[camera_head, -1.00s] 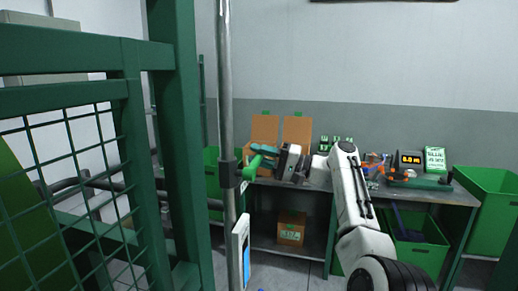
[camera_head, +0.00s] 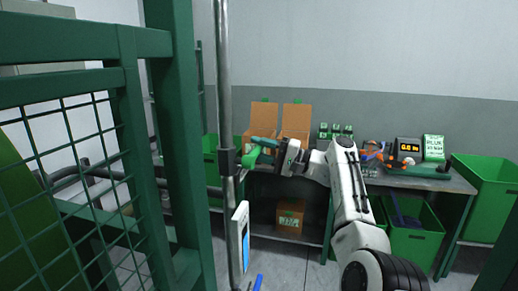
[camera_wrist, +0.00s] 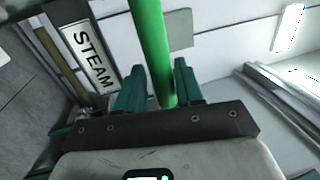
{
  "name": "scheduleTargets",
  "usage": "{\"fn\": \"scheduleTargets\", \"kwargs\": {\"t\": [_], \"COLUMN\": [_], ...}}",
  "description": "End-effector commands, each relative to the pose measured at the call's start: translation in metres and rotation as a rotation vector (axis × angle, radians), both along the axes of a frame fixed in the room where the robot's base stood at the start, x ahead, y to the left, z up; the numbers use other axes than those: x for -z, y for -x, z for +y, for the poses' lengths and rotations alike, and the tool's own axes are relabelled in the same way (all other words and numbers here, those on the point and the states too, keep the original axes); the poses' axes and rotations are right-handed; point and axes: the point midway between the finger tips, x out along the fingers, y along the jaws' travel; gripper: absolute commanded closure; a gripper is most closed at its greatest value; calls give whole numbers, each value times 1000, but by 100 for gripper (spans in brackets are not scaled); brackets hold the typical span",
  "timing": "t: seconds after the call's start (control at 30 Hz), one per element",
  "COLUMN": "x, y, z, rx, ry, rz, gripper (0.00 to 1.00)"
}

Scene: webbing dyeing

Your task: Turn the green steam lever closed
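The green steam lever (camera_wrist: 152,45) is a round green bar. In the wrist view it runs down from the top edge, and its lower end lies between the two teal fingers of my gripper (camera_wrist: 160,82). The fingers are parted around it, with a narrow gap showing on the left side; firm contact is not visible. A white STEAM label (camera_wrist: 90,55) is to its left. In the head view the lever (camera_head: 250,158) is a small green piece beside the grey vertical pipe, and my gripper (camera_head: 266,145) reaches it from the right.
The grey pipe (camera_head: 227,100) stands upright, with a white and blue panel (camera_head: 240,240) low on it. A green mesh guard (camera_head: 70,150) fills the left. Behind my arm, a bench holds open cardboard boxes (camera_head: 296,121) and a display (camera_head: 408,147). Green bins (camera_head: 485,200) stand right.

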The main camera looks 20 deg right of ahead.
Motion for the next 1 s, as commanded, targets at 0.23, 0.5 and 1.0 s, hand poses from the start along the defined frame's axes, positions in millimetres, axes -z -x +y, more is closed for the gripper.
{"fn": "scheduleTargets", "kwargs": {"t": [0.23,0.5,1.0], "x": [-1,3,20], "y": [0,9,58], "z": [0,-13,-80], "rx": [-2,1,1], "ry": [1,1,0], "rz": [-3,-4,-2], "gripper": [54,54,54]}}
